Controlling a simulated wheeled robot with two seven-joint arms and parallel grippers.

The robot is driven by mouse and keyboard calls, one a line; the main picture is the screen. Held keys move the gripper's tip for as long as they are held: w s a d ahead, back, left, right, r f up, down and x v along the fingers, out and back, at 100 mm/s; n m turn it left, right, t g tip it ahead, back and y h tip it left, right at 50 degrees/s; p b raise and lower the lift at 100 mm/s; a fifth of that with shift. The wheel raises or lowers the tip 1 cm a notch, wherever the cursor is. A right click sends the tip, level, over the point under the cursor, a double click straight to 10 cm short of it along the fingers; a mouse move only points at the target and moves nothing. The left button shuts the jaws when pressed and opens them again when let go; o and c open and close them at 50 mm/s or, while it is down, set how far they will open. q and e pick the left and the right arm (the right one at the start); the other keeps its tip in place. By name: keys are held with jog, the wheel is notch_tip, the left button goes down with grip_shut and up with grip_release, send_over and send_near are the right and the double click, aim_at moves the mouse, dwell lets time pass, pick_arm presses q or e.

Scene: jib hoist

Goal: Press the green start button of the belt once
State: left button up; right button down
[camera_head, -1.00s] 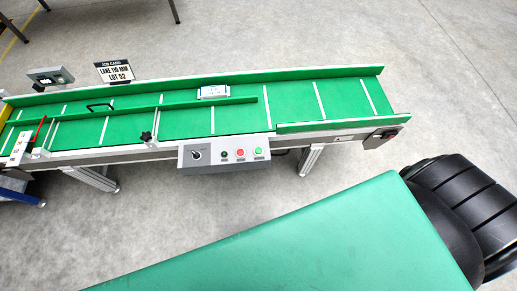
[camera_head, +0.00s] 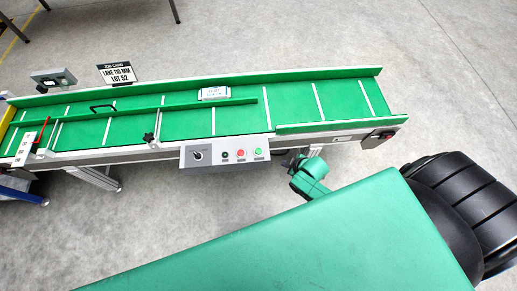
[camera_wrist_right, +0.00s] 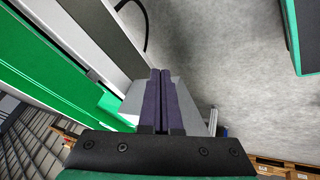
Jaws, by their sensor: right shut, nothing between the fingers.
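The green start button (camera_head: 258,152) is at the right end of the grey control box (camera_head: 215,153) on the front side of the belt (camera_head: 185,122). My right gripper (camera_head: 290,159) is just right of the box, below the belt edge, apart from the green button and partly hidden. In the right wrist view its two dark fingers (camera_wrist_right: 160,76) are together and empty, in front of a grey box-like surface; no button shows there. My left gripper is not seen.
A white labelled box (camera_head: 213,93) lies on the belt along a green guide rail. A job card (camera_head: 117,73) stands behind the belt. A dark switch unit (camera_head: 378,138) is at the belt's right end.

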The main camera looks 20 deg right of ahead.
jog(key=w+a+r+n+t+y, duration=0.1)
jog(key=w+a+r+n, duration=0.15)
jog(key=w+r, duration=0.35)
notch_tip(320, 180, up, 10)
jog(key=n+t+y+p, duration=0.1)
jog(key=n+y, duration=0.1)
jog(key=n, duration=0.1)
send_over(261, 152)
jog(key=shift+f, duration=0.15)
notch_tip(261, 152, down, 8)
jog(key=b, duration=0.7)
jog(key=shift+b, duration=0.35)
jog(key=shift+f, duration=0.35)
jog(key=shift+f, duration=0.1)
jog(key=shift+f+b, duration=0.3)
jog(key=shift+f, duration=0.05)
